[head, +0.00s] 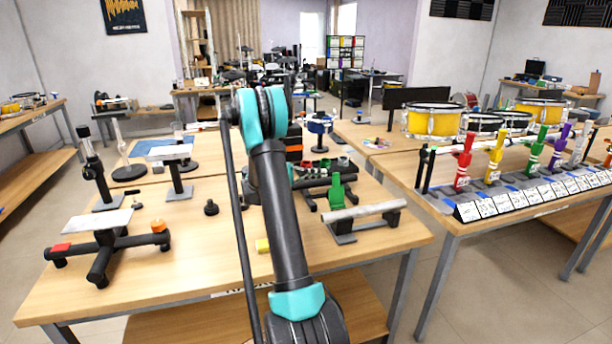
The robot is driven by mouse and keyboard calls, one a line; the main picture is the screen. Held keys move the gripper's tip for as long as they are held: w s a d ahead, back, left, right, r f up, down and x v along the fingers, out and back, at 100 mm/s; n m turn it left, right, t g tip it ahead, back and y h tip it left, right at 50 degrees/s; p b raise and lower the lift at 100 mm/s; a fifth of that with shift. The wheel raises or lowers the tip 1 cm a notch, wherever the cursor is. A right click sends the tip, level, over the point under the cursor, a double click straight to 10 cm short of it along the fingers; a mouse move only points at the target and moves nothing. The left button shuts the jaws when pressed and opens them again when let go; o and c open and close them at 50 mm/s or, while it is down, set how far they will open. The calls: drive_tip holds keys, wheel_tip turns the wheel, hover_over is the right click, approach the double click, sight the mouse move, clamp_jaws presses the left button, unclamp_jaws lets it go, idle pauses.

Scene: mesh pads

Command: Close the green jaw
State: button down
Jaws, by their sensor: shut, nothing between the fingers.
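A green upright part (336,192) stands on the wooden table just right of my arm, behind a pale horizontal bar (365,211) held on dark supports. Whether it is open or shut is too small to tell. Another green upright clamp (536,148) stands in the row of coloured clamps on the right table. I cannot tell which of these is the green jaw. My arm rises through the middle of the view, over the near table. My gripper cannot be made out; my arm links hide what lies behind them.
On the near table (200,270), a dark stand with red and orange ends (108,238) is at left. Drums (428,120) and red (463,165), yellow and purple clamps stand on the right table. Floor shows between the two tables.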

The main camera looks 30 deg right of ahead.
sight(336, 190)
drive_tip(key=shift+s+r, duration=0.2)
drive_tip(key=shift+s, duration=0.9)
drive_tip(key=shift+s+r, duration=0.15)
drive_tip(key=shift+s, duration=0.95)
drive_tip(key=shift+d, duration=0.1)
